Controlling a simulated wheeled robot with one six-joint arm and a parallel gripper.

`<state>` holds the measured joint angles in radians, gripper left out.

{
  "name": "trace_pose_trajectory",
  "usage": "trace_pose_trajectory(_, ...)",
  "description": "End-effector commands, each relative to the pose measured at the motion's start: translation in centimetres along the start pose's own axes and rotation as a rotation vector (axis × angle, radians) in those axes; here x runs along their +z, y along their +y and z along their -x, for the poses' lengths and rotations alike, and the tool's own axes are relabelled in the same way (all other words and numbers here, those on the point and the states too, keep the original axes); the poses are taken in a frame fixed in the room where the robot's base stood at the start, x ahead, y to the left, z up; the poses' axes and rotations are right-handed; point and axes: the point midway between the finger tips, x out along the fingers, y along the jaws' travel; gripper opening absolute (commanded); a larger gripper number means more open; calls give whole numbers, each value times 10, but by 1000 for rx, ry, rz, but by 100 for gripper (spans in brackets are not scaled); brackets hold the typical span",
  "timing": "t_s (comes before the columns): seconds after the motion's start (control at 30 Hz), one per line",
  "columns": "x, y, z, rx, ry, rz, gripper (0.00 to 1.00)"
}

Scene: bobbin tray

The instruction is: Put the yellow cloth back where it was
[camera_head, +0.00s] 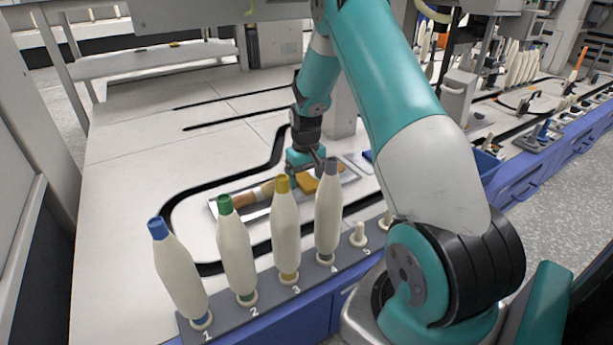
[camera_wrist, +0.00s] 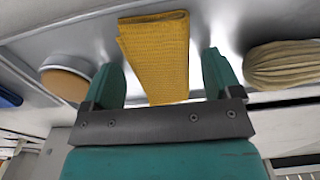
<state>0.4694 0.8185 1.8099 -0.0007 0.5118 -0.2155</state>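The yellow cloth (camera_head: 307,184) lies folded in the shallow metal tray (camera_head: 350,178), partly hidden by my gripper in the head view. In the wrist view the cloth (camera_wrist: 155,55) is a ribbed yellow strip between the two teal fingers. My gripper (camera_wrist: 160,64) is open, with a finger on each side of the cloth and a visible gap to each. In the head view my gripper (camera_head: 305,165) is just above the tray, pointing down. I cannot tell how far the fingertips reach down beside the cloth.
A brown and cream item (camera_head: 238,198) lies in the tray left of the cloth. A cream ribbed item (camera_wrist: 282,65) is close to the right finger. Several upright bobbins (camera_head: 286,225) stand on a numbered rack in front. Free tabletop (camera_head: 130,190) lies left.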

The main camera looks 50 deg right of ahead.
Motion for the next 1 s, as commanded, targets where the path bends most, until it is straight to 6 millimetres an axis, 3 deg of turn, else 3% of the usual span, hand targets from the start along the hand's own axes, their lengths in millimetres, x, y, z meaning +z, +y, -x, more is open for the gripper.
trace_pose_trajectory(0.27, 0, 0, 4, 0, 1, 0, 84)
trace_pose_trajectory(0.73, 0, 0, 75, 0, 1, 0, 84)
trace_pose_trajectory(1.0, 0, 0, 78, 0, -1, 0, 84)
